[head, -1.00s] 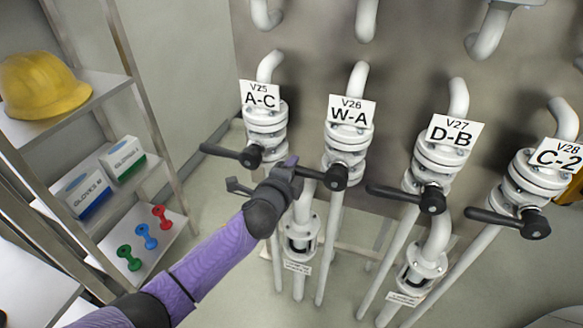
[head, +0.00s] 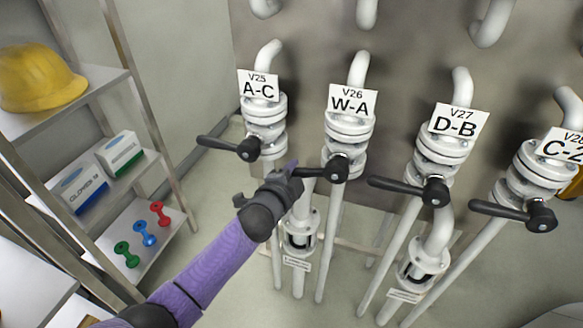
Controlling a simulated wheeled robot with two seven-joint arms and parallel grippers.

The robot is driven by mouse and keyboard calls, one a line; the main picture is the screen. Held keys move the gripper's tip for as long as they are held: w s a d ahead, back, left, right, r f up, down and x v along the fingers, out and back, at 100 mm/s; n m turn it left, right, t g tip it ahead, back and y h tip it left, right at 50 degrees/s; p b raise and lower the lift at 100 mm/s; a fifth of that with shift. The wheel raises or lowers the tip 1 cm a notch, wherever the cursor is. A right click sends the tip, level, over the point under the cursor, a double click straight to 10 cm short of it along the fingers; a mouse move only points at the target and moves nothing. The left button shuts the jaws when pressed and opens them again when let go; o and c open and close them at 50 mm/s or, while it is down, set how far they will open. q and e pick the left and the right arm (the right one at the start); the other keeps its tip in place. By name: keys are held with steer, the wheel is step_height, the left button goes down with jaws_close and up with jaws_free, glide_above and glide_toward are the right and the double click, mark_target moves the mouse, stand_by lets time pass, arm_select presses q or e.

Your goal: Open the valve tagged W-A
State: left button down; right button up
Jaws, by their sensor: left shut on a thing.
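The valve tagged W-A (head: 350,128) is a white flanged valve on a vertical pipe, with a white V26 W-A tag (head: 352,103) on top. Its black lever (head: 337,168) has its hub at the front and points left, across the pipe. My left gripper (head: 294,174), on a purple arm from the lower left, is shut on the lever's left part. The gripper hides the lever's far end. My right gripper is not in view.
Valve A-C (head: 264,125) stands close on the left, its black lever (head: 228,147) also pointing left. Valves D-B (head: 440,150) and C-2 (head: 530,175) stand to the right with similar levers. A shelf rack (head: 150,110) with a yellow helmet (head: 38,78) and glove boxes is at the left.

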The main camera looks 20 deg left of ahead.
arm_select(q)
steer(key=d+f+n+t+h+b, duration=0.1)
steer(key=d+f+n+h+b, duration=0.1)
steer(key=d+f+n+b, duration=0.3)
steer(key=shift+s+d+f+n, duration=0.2)
steer(key=shift+d+f+n, duration=0.65)
steer(key=shift+d+n, duration=2)
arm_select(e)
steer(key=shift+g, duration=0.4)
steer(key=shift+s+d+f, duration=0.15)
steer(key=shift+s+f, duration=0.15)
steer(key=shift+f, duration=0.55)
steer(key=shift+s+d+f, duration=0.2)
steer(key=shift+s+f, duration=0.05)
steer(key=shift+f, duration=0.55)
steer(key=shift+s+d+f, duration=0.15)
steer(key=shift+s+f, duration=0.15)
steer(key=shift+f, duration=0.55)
arm_select(q)
steer(key=shift+a+n+t, duration=0.3)
steer(key=shift+a+n, duration=0.5)
steer(key=shift+n, duration=0.05)
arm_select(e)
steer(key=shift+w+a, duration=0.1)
